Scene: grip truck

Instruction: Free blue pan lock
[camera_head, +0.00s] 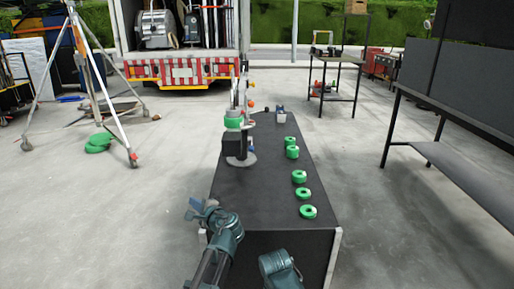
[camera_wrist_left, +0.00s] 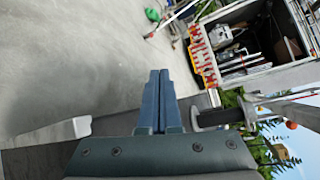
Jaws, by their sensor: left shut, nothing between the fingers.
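A device (camera_head: 236,146) stands on the black table, with a black body, a green ring (camera_head: 233,122) and a upright part carrying small orange and red knobs. A small blue spot shows beside the ring, too small to tell whether it is the blue pan lock. My left gripper (camera_head: 192,208) is shut and empty, low at the near left edge of the table, in front of and apart from the device. In the left wrist view its closed blue fingers (camera_wrist_left: 159,88) point ahead; a dark part with a pole and coloured knobs (camera_wrist_left: 290,125) lies to their right.
Several green tape rolls (camera_head: 299,177) line the right side of the black table (camera_head: 265,205). A tripod (camera_head: 110,100) stands on the floor at left, the open truck (camera_head: 190,72) behind. Dark shelving (camera_head: 450,130) is at right. The table's near middle is clear.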

